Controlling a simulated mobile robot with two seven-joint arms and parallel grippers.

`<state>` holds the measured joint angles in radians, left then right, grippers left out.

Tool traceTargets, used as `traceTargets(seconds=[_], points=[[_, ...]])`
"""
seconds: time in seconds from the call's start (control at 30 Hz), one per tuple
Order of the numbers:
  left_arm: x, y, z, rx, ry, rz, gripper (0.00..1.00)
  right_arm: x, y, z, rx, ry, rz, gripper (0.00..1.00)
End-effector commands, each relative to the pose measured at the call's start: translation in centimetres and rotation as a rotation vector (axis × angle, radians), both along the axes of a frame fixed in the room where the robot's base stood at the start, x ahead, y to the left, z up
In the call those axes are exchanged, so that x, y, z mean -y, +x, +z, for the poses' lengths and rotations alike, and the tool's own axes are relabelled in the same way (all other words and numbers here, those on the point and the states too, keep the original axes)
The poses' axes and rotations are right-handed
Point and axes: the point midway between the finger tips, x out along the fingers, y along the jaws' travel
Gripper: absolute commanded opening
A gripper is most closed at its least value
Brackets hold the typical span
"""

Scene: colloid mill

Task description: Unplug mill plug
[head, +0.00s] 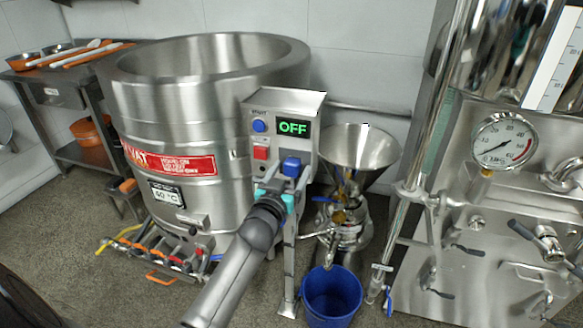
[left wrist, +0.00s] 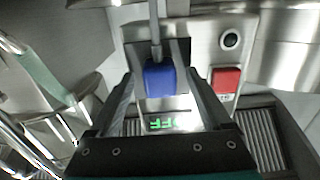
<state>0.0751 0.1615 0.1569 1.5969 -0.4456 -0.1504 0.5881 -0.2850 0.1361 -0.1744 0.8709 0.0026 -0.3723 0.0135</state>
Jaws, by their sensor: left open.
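The mill plug (head: 291,167) is a blue block on the lower front of the grey control box (head: 309,102). In the left wrist view the plug (left wrist: 160,78) shows between my two fingers, with a grey cable (left wrist: 154,25) running from it. My left gripper (head: 281,183) is open, with its fingers on either side of the plug. I cannot tell whether they touch it. The box display (head: 293,128) reads OFF in green. The mill (head: 347,232), with a steel funnel (head: 360,148) on top, stands right of the box. My right gripper is not in view.
A large steel kettle (head: 190,110) stands close behind and left of the box. A blue bucket (head: 332,297) stands below the mill. A steel panel with a gauge (head: 503,141) is at right.

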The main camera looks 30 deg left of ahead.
Motion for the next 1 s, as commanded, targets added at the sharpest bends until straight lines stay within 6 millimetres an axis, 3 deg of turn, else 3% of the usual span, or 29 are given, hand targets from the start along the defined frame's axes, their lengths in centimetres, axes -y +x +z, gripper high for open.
traceTargets(seconds=[0.33, 1.0], points=[[0.03, 0.02, 0.01, 0.0, -0.001, 0.0, 0.81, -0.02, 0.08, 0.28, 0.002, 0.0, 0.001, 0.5], [0.02, 0.01, 0.02, 0.0, 0.0, 0.0, 0.06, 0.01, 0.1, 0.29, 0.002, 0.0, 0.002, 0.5]])
